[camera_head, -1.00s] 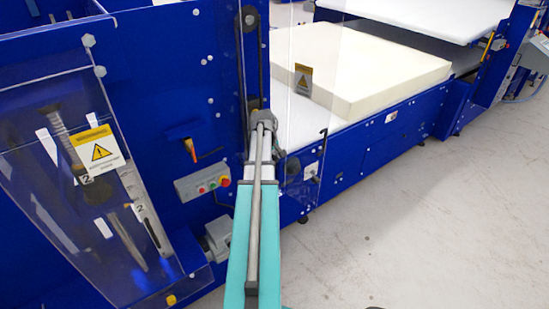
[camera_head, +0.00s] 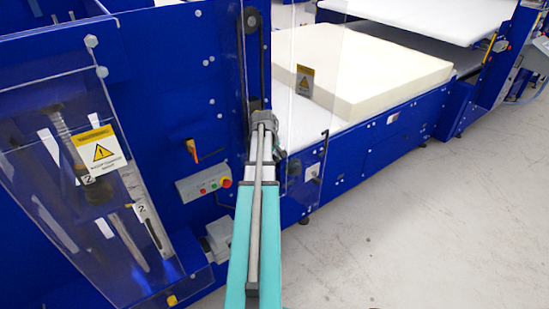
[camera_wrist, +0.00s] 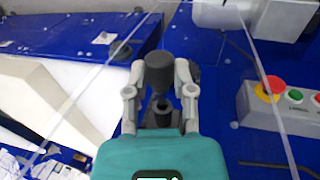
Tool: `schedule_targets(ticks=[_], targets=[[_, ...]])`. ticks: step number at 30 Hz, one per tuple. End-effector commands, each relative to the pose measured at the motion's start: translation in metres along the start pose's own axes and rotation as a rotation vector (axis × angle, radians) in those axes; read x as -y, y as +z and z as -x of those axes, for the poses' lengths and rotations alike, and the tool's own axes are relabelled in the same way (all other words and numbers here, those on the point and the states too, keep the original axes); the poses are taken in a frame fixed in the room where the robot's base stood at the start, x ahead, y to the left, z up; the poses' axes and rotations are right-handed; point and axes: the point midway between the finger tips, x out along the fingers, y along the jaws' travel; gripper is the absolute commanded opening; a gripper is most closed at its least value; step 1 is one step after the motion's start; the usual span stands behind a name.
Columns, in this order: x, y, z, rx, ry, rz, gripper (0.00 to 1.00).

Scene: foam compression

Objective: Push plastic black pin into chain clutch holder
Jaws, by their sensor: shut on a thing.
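In the wrist view my gripper (camera_wrist: 160,64) is shut on a black pin (camera_wrist: 159,72), a short dark cylinder between the two grey fingers. A narrower dark piece continues below it towards the teal palm. A dark shape shows just right of the pin, partly behind the right finger; I cannot tell whether it is the chain clutch holder. I cannot tell whether the pin touches anything beyond the fingers. In the head view my arm reaches towards the blue machine (camera_head: 165,90), and the pin is not distinguishable there.
A control box (camera_head: 205,185) with coloured buttons is on the machine front; it also shows in the wrist view (camera_wrist: 285,105). Clear guard panels (camera_head: 305,120) stand near my arm. A cream foam block (camera_head: 370,70) lies on the bed at right. The floor at right is clear.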

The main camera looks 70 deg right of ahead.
Motion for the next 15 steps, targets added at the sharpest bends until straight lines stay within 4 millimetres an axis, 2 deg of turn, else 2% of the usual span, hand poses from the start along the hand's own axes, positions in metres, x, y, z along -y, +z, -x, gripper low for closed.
schedule_targets(ticks=[15], targets=[[-0.0005,-0.0038,-0.0001,0.0,0.0,0.0,0.0]])
